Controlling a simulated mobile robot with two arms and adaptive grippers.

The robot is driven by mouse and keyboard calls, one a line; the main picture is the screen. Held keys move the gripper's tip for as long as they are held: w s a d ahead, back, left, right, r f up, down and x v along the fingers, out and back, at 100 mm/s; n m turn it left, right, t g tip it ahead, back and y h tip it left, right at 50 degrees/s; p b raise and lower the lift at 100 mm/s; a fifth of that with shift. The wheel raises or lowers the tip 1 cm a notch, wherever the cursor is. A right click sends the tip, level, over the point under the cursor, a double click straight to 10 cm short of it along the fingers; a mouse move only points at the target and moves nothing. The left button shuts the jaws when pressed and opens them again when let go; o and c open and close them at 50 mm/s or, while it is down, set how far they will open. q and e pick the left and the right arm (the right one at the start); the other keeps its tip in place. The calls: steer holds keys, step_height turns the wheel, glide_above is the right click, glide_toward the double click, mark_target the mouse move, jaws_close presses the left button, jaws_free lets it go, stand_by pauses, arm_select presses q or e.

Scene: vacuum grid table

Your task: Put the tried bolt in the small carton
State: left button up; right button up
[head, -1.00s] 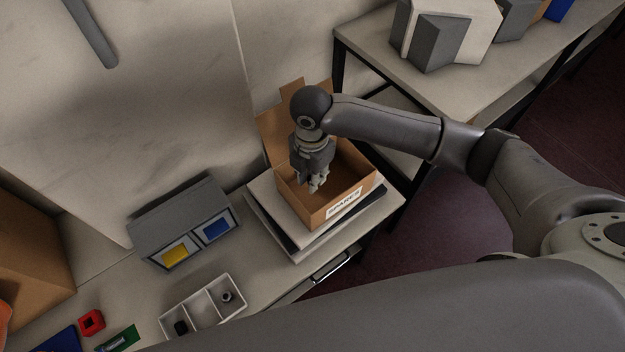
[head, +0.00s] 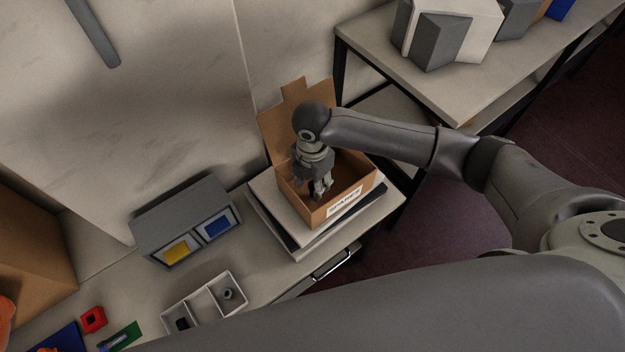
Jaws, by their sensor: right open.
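The small carton (head: 345,209) is an open brown box with a white label on its front and its flap standing up at the back. It sits on a stack of flat cases at the right end of the table. My right gripper (head: 321,194) points down into the carton's mouth with its fingers apart. No bolt shows clearly at the fingers, and the gripper and walls hide part of the carton's floor. My left gripper is out of view.
A white divided tray (head: 213,291) holds a dark piece and a grey ring-like piece. A grey box (head: 181,212) with yellow and blue panels stands behind it. A red block (head: 93,319) lies at the lower left. A side table (head: 455,95) stands at the upper right.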

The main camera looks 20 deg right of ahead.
mark_target(312, 184)
step_height(312, 184, up, 12)
steer(key=b, duration=0.2)
steer(key=shift+r, duration=0.15)
stand_by(0.7)
